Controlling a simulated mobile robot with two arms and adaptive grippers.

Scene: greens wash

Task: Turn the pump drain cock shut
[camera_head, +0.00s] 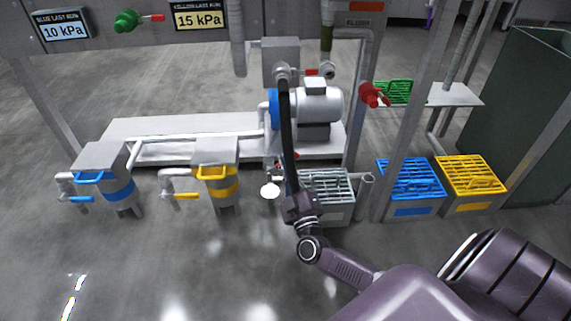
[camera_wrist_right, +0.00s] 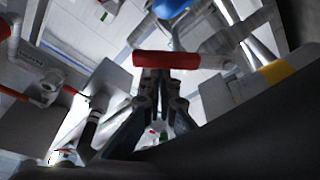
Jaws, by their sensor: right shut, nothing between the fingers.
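The pump (camera_head: 308,105), a grey motor with a blue front, stands on a low grey plinth. Below its front is small pipework with a bit of red (camera_head: 291,157), partly hidden by my right arm and a black hose. In the right wrist view a red handle (camera_wrist_right: 165,60) lies crosswise, just beyond the fingertips of my right gripper (camera_wrist_right: 154,77). This gripper is shut and empty. I cannot tell whether its tips touch the handle. In the head view the wrist hides most of the fingers. My left gripper is not in view.
A grey grated box (camera_head: 334,184) stands right beside my right wrist. A blue crate (camera_head: 411,209) and yellow crate (camera_head: 470,204) stand further right. Blue-banded (camera_head: 119,192) and yellow-banded (camera_head: 226,190) pots are at the left. The front-left floor is clear.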

